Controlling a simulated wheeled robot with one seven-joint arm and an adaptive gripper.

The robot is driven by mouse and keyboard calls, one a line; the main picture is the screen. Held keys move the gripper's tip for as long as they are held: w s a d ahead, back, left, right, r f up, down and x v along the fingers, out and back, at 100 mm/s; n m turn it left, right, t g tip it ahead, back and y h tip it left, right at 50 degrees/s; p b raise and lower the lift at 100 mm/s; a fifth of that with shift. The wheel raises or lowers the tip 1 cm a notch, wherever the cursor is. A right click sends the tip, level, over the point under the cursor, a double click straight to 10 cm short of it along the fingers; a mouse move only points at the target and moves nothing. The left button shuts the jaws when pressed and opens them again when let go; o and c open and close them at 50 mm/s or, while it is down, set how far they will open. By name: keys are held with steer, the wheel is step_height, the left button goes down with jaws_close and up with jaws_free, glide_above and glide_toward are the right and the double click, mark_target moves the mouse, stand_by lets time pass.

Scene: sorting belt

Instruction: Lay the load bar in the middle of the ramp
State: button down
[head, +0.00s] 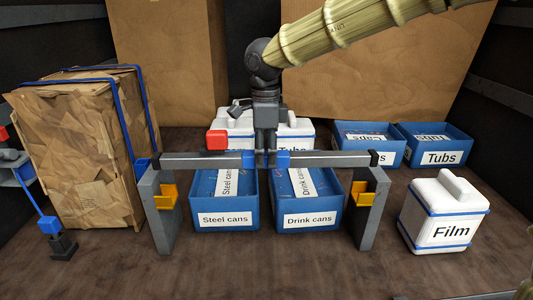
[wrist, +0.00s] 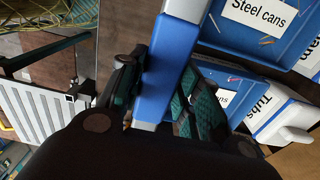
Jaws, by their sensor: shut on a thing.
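The load bar (head: 205,159) is a grey bar with a blue middle and dark ends. It lies level across the head view, at the tops of two grey posts (head: 160,225) (head: 367,215) with yellow brackets. I cannot tell whether it touches them. My gripper (head: 265,153) points down and is shut on the bar's blue middle. In the wrist view the blue part of the bar (wrist: 165,85) runs between the fingers of my gripper (wrist: 152,90). A pale ribbed panel (wrist: 35,105) at the left of the wrist view may be the ramp; the head view does not show it.
Blue bins, Steel cans (head: 224,219) and Drink cans (head: 309,219), stand behind the bar. A white Film box (head: 444,215) is at right, with blue bins (head: 441,157) behind. A large strapped carton (head: 75,150) stands at left. The front floor (head: 270,265) is clear.

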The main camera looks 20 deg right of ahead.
mark_target(265, 152)
steer(key=shift+r+p, duration=3)
steer(key=shift+r, duration=0.25)
steer(key=shift+w+f, duration=0.1)
steer(key=shift+f, duration=0.05)
